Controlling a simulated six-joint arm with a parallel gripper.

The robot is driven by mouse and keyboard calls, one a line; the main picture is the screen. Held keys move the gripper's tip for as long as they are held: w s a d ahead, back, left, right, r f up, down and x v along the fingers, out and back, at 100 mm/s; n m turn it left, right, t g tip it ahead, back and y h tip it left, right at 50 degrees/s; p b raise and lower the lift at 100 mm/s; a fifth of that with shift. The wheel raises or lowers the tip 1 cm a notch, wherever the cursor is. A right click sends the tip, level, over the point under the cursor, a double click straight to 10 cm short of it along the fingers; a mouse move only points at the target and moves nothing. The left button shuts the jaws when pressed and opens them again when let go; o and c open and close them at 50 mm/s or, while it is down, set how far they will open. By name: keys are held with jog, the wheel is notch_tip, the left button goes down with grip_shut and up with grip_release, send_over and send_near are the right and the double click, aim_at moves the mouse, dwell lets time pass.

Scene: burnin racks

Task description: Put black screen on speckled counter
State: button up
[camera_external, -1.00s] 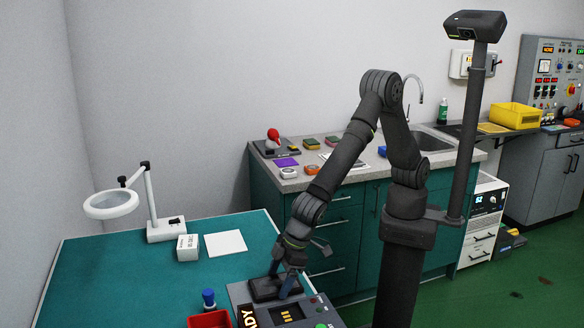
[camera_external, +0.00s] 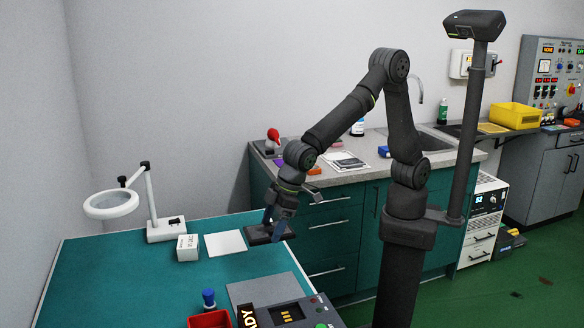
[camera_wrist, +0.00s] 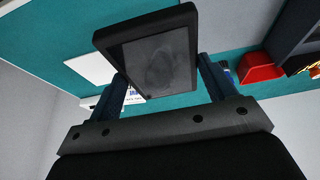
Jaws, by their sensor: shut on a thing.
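The black screen (camera_wrist: 158,62) is a dark flat rectangular panel, held between the two blue fingers of my gripper (camera_wrist: 160,82) in the wrist view. In the external view my gripper (camera_external: 271,226) holds the screen (camera_external: 258,236) above the teal bench, near its right edge. Its exact height over the bench is hard to tell. The speckled counter (camera_external: 362,170) is the grey top of the green cabinets behind, up and to the right of my gripper. My arm hides part of the counter's front left.
The counter holds a stand with a red bulb (camera_external: 273,135), papers (camera_external: 347,162), a blue item (camera_external: 383,151) and a white bottle (camera_external: 357,128). The teal bench (camera_external: 130,262) has a magnifier lamp (camera_external: 110,204), small white box (camera_external: 188,247), white sheet (camera_external: 226,243), red bin (camera_external: 209,319) and dark test device (camera_external: 290,312).

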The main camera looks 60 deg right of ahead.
jog(key=shift+w+d+r, duration=0.35)
jog(key=shift+d+r, duration=0.05)
jog(key=shift+d, duration=0.15)
jog(key=w+d+f+m+t+h, duration=0.15)
jog(key=w+d+m, duration=0.45)
jog(key=w+d, duration=1.35)
jog(key=w+d+f+m+h, duration=0.1)
jog(key=w+d+m, duration=0.2)
jog(key=d, duration=1.2)
jog(key=w+d+f+m+h, duration=0.1)
jog(key=w+d+m+h, duration=0.1)
jog(key=d, duration=1.4)
jog(key=shift+w+d+f+m, duration=0.15)
jog(key=shift+w+f+m, duration=0.15)
jog(key=shift+w+m, duration=0.6)
jog(key=shift+w+d+g, duration=0.1)
jog(key=shift+w+g, duration=0.1)
jog(key=shift+g, duration=0.05)
